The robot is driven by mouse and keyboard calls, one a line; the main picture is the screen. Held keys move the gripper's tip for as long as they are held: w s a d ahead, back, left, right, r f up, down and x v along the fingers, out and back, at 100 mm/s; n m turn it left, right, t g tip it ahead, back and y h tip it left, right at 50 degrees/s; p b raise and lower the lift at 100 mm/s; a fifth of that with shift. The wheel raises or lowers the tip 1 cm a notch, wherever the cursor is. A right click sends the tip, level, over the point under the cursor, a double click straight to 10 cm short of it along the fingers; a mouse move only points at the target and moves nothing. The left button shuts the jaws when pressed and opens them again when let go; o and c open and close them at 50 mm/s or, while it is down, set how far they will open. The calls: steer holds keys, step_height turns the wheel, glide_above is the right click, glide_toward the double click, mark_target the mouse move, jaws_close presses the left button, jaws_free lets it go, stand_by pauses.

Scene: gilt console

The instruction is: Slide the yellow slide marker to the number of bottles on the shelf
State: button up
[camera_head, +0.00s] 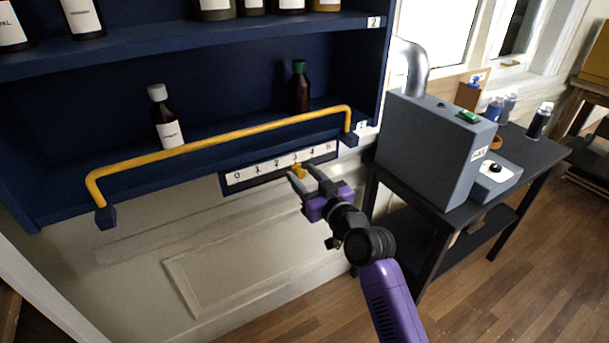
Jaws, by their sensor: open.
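The lower shelf (110,177) holds two bottles: a dark one with a white cap and white label (166,122), and a brown one with a green cap (300,90). The upper shelf (200,42), tagged 2, holds several bottles whose tops are cut off.
A yellow rail (220,136) runs across the lower shelf's front, just above the scale. A grey machine (430,145) with a metal duct stands on a dark table (535,158) at right, with several small bottles and cans. Open wooden floor lies at lower right.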

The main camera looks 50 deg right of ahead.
jaws_close()
stand_by(1.4)
